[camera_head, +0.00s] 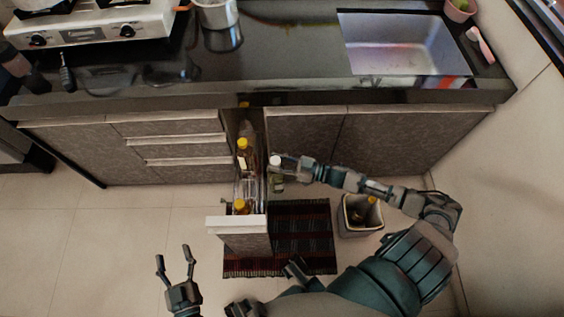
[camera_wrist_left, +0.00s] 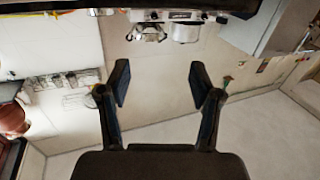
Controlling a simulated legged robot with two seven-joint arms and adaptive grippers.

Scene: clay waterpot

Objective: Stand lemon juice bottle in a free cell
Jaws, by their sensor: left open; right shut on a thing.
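My right gripper (camera_head: 279,166) is shut on a small bottle (camera_head: 277,181) with a white cap and a pale greenish body, which I take for the lemon juice bottle; its label is too small to read. It is held roughly upright at the right side of the pulled-out drawer rack (camera_head: 238,223). I cannot tell whether it touches the rack. Yellow-capped bottles stand in the rack, one (camera_head: 243,157) in the middle and one (camera_head: 240,207) near the front. The cell dividers are hard to see. My left gripper (camera_head: 173,260) is open and empty, also in the left wrist view (camera_wrist_left: 160,75).
A dark striped mat (camera_head: 305,225) lies on the floor beside the rack. A bin (camera_head: 346,226) with a yellow-capped bottle inside stands to the right. The cabinet fronts and black counter (camera_head: 285,60) with a sink (camera_head: 400,45) are behind. The floor at left is clear.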

